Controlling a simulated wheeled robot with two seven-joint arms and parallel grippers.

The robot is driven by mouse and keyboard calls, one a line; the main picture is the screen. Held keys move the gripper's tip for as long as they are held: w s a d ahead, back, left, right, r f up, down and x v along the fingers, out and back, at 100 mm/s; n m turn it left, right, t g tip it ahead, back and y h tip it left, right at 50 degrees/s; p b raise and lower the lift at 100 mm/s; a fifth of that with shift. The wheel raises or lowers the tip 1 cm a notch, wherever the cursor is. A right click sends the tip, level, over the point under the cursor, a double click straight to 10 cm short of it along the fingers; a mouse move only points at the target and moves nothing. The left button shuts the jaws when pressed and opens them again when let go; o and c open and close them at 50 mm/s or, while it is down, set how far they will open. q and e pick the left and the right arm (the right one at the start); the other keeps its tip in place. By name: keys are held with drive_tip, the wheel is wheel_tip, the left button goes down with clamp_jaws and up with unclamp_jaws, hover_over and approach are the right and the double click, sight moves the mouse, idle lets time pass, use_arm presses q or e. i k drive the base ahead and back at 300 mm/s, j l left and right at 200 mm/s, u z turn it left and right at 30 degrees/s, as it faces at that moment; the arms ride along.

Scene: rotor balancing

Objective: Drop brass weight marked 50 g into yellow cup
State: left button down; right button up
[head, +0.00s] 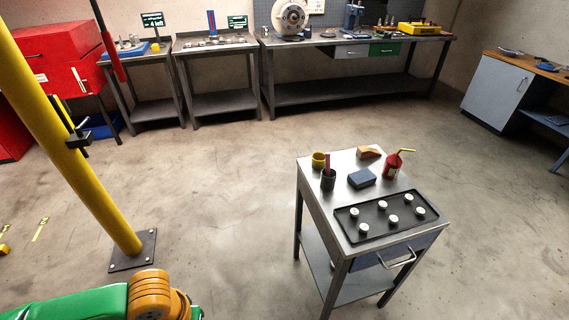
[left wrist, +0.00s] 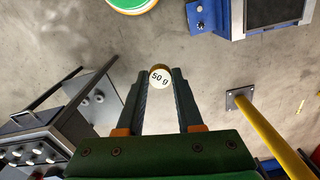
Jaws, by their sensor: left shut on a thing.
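My left gripper (left wrist: 160,78) is shut on a brass weight (left wrist: 160,76) with a white top marked "50 g", held between its fingertips in the left wrist view. Bare floor shows behind it. The head view shows only part of my left arm at the bottom left, not its gripper. The yellow cup (head: 318,160) stands upright at the back left corner of the steel cart's top in the head view. The cup's inside is hard to make out. My right gripper is in neither view.
A yellow post (head: 85,150) stands left. Floor between post and cart is clear.

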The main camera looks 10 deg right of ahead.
sight(319, 164)
drive_tip(key=i+j+z, duration=0.1)
drive_tip(key=i+z, duration=0.3)
drive_tip(key=i+j+z, duration=0.2)
drive_tip(key=i+z, duration=0.2)
drive_tip(key=i+j+z, duration=0.65)
drive_tip(key=z, duration=0.15)
drive_tip(key=i+j+z, duration=0.2)
drive_tip(key=j, duration=0.15)
drive_tip(key=i+j+z, duration=0.2)
drive_tip(key=j, duration=0.2)
drive_tip(key=k, duration=0.1)
